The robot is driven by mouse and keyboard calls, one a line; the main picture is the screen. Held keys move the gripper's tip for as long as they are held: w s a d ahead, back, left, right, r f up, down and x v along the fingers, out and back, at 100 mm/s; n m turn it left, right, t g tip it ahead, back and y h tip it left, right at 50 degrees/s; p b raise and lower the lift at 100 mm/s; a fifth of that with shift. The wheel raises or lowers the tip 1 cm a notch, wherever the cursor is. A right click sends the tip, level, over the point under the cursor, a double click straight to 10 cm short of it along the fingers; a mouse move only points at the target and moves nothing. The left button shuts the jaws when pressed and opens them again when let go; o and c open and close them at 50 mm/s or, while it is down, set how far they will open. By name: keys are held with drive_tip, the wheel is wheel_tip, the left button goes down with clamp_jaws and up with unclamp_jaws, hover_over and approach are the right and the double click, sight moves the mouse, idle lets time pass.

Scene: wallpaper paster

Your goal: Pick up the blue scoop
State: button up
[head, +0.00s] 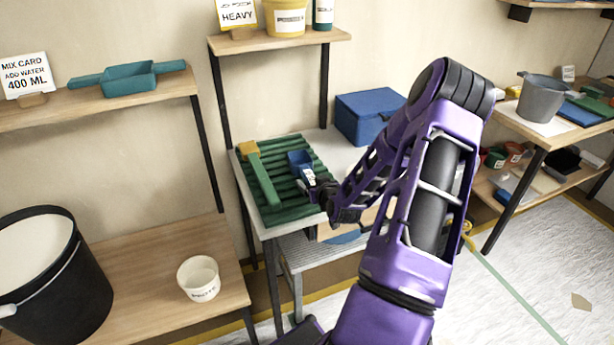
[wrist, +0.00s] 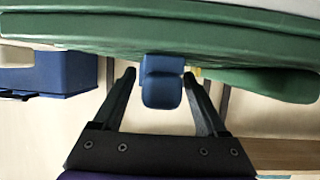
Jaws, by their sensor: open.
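The blue scoop (head: 299,158) lies on a green ribbed rack (head: 285,205) on the small table in the head view. Its handle end points toward my gripper (head: 314,187), which partly covers it. In the wrist view the blue scoop (wrist: 162,88) shows between the two dark fingers of my gripper (wrist: 159,74). The fingers are open, with a visible gap on each side of the blue handle. The scoop's far part is hidden behind the handle in the wrist view.
A green tool with a yellow end (head: 262,175) lies left of the scoop on the rack. A blue box (head: 368,117) stands behind to the right. A teal scoop (head: 130,80) sits on the left shelf. A black bucket (head: 60,290) and white cup (head: 199,277) stand lower left.

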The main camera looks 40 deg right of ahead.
clamp_jaws()
idle(0.4)
